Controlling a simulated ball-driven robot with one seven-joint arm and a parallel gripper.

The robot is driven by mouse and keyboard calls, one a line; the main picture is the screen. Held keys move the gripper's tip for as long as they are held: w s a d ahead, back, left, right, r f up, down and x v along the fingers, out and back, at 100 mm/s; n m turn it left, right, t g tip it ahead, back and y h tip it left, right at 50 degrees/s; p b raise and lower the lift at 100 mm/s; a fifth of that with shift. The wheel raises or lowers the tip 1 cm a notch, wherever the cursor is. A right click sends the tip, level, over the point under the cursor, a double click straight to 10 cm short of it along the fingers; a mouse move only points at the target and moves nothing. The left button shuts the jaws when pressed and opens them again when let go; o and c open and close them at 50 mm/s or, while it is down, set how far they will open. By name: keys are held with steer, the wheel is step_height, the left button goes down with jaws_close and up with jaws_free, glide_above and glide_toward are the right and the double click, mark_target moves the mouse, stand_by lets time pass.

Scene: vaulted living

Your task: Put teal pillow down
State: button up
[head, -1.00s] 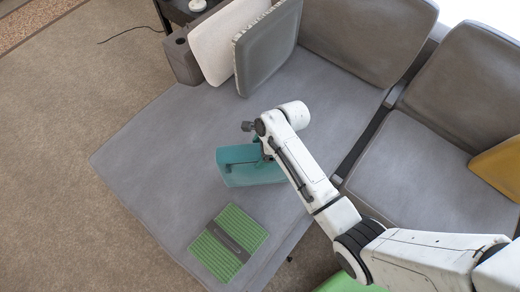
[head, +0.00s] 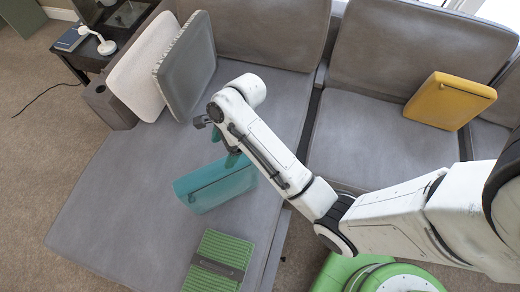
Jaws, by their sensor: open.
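The teal pillow (head: 217,184) rests on the grey chaise seat of the sofa (head: 110,205), left of the middle of the head view. It appears to stand tilted on its edge. My gripper (head: 232,156) is at the pillow's upper edge, partly hidden behind my white arm. The jaws are open, and I cannot tell whether a finger still touches the pillow.
A green striped folded item (head: 222,258) lies on the chaise in front of the pillow. A grey cushion (head: 187,65) and a white cushion (head: 143,68) lean at the back left. A yellow pillow (head: 450,101) sits right. The chaise's left side is clear.

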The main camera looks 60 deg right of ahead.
steer(key=shift+s+f+n, duration=0.15)
steer(key=shift+s+n, duration=0.25)
steer(key=s+d+n+h, duration=0.1)
steer(key=s+n+h, duration=0.1)
steer(key=s+n, duration=0.8)
steer(key=s+d+r+n+g+h, duration=0.1)
steer(key=s+d+n+h, duration=0.1)
steer(key=s+n, duration=0.8)
steer(key=shift+n, duration=1)
